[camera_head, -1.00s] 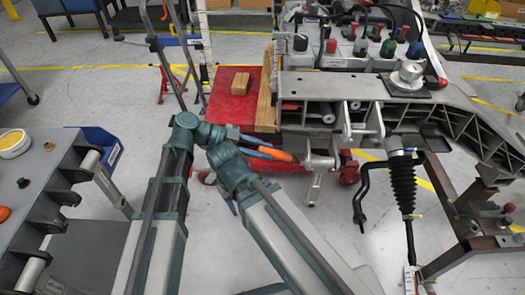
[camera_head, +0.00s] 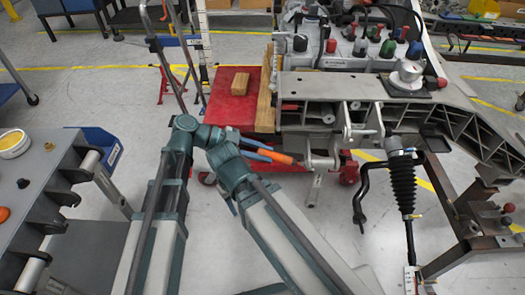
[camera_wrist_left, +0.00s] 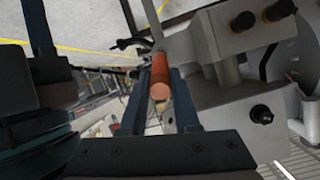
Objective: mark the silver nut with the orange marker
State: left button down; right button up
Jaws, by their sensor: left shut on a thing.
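My left gripper (camera_head: 262,152) is shut on the orange marker (camera_head: 280,158), which points right toward the grey frame. In the left wrist view the marker (camera_wrist_left: 160,78) stands out between the two fingers (camera_wrist_left: 158,110), one end toward the camera. In the head view its tip is close to a silver bracket (camera_head: 322,162) under the frame's edge; I cannot tell whether they touch. I cannot make out the silver nut for certain in either view. My right gripper is not in view.
The grey chassis frame (camera_head: 350,88) fills the right, with a black bellows strut (camera_head: 403,185) hanging from it. A red platform (camera_head: 232,106) with wood blocks lies behind my gripper. A grey bench (camera_head: 45,180) is at left. Open floor (camera_head: 285,195) lies below the bracket.

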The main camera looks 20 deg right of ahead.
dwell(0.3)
pick_arm(q)
jog(key=shift+w+a, duration=0.25)
jog(key=shift+a, duration=0.7)
jog(key=shift+w+a, duration=0.3)
jog(key=shift+a, duration=0.65)
jog(key=shift+w+a, duration=0.25)
jog(key=shift+a, duration=0.7)
